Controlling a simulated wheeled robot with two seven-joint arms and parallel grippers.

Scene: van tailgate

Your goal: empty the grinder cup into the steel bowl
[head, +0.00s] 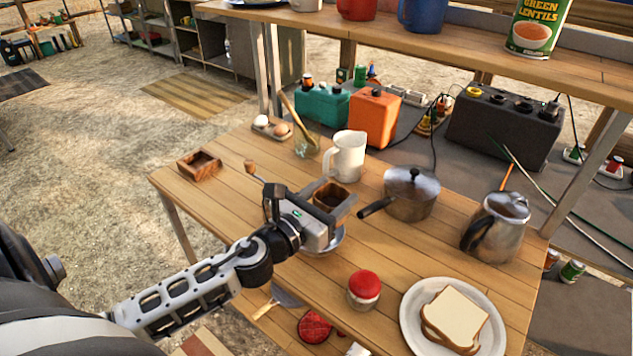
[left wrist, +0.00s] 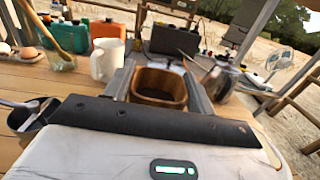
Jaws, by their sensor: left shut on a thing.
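My left gripper (head: 334,200) is shut on a small square wooden cup (head: 330,196), which I take to be the grinder cup. In the left wrist view the cup (left wrist: 159,85) sits between the two fingers, with its open top showing. What lies inside it cannot be made out. The steel bowl (head: 327,246) is mostly hidden below the gripper in the head view; only part of its rim shows. A wooden knob on a thin crank (head: 250,167) sticks out beside the gripper, with the rest hidden behind it. My right gripper is not in view.
A white jug (head: 348,156), a lidded pot (head: 411,193) and a steel kettle (head: 497,226) stand behind and right. A red-topped jar (head: 364,290) and a plate of bread (head: 408,322) are in front. An open wooden box (head: 199,165) sits at the left edge.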

